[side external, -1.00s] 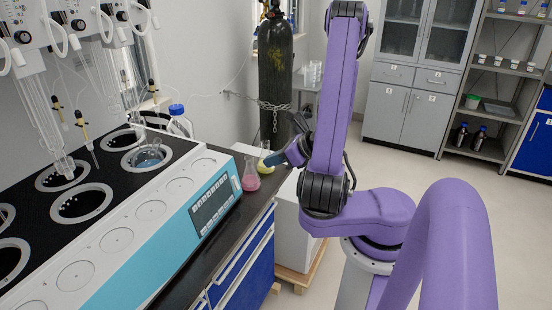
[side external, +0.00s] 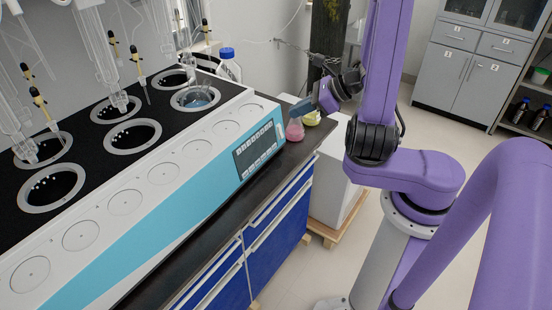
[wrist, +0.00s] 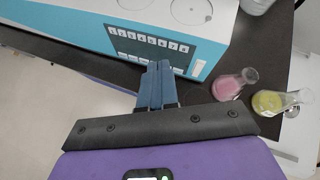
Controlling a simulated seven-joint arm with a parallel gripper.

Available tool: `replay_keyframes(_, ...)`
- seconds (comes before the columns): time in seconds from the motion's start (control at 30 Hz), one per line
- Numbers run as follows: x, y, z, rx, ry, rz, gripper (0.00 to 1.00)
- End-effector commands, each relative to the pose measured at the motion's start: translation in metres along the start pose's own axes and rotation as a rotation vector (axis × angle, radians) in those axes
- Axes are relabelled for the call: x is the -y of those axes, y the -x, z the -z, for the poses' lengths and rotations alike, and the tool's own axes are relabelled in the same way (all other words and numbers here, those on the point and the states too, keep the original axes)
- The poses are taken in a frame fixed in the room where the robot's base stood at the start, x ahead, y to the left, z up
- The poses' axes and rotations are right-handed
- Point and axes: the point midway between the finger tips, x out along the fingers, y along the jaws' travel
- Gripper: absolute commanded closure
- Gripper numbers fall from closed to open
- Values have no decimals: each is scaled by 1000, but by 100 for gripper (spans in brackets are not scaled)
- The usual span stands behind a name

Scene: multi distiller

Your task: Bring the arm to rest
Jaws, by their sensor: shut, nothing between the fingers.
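My gripper (wrist: 155,85) is shut and empty in the wrist view, its two blue fingers together in front of the distiller's control panel. In the side view my gripper (side external: 303,107) shows small and blue, close to the flasks at the far end of the bench. My purple arm stands upright at the right of the bench. A flask of pink liquid (wrist: 230,86) and a flask of yellow liquid (wrist: 275,102) stand to the right of the fingers in the wrist view. The pink flask (side external: 294,131) is partly behind my gripper in the side view.
The multi distiller (side external: 150,170) fills the left of the bench, with glassware above its wells. A blue-capped bottle (side external: 229,68) stands behind it. A dark gas cylinder (side external: 328,35) is chained at the wall. Grey cabinets (side external: 465,65) stand at the back. Floor on the right is open.

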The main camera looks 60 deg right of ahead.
Motion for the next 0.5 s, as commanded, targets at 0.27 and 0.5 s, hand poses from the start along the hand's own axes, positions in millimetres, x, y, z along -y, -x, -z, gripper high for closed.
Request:
replay_keyframes(0.27,-32,-24,-31,-4,314,-252,100)
replay_keyframes(0.5,-64,-32,-47,3,586,-459,100)
